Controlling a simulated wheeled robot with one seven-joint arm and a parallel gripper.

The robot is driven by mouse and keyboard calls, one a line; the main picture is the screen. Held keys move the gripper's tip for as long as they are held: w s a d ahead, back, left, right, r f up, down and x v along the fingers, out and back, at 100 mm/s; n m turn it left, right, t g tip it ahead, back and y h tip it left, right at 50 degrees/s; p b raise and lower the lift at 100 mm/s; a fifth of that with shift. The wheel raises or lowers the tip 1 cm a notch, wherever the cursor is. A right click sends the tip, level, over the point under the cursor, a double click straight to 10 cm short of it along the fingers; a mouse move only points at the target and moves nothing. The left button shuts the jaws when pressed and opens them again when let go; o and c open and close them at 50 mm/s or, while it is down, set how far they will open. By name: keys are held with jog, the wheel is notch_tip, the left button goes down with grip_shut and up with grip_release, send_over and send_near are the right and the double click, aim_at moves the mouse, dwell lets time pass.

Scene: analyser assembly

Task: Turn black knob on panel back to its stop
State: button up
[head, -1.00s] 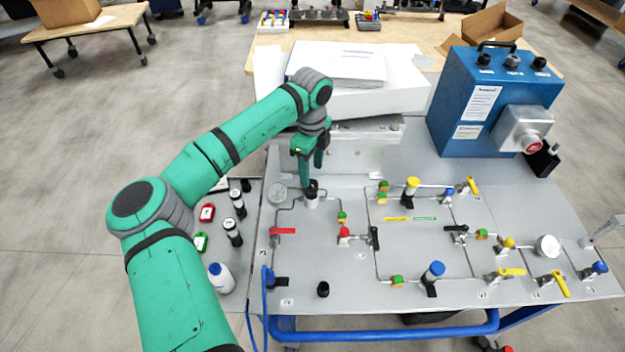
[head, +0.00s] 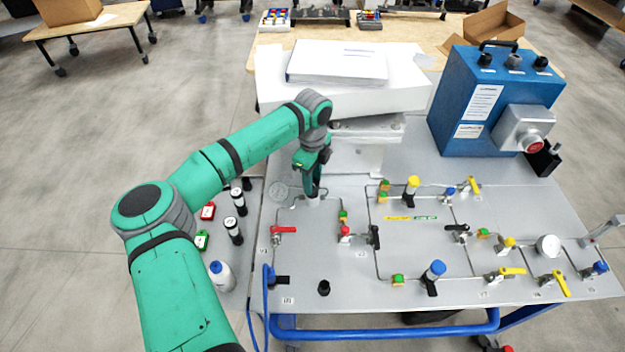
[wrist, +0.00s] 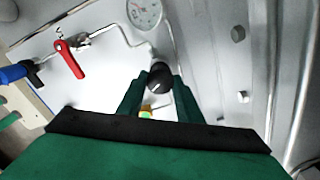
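The black knob (wrist: 159,76) is in the wrist view, a round cap with a pale mark, on the grey panel (wrist: 200,55). The two green fingers of my gripper (wrist: 158,92) stand on either side of it, apart from each other. I cannot tell whether they touch the knob. In the head view my gripper (head: 312,190) points down at the panel's upper left, and its fingers hide most of the knob.
A round gauge (wrist: 144,12) sits close to the knob, with thin pipes around it. A red-handled valve (head: 283,230) and a red-and-green fitting (head: 343,217) are nearby. A white box (head: 400,97) and a blue case (head: 465,100) stand behind.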

jog(key=shift+n, duration=0.4)
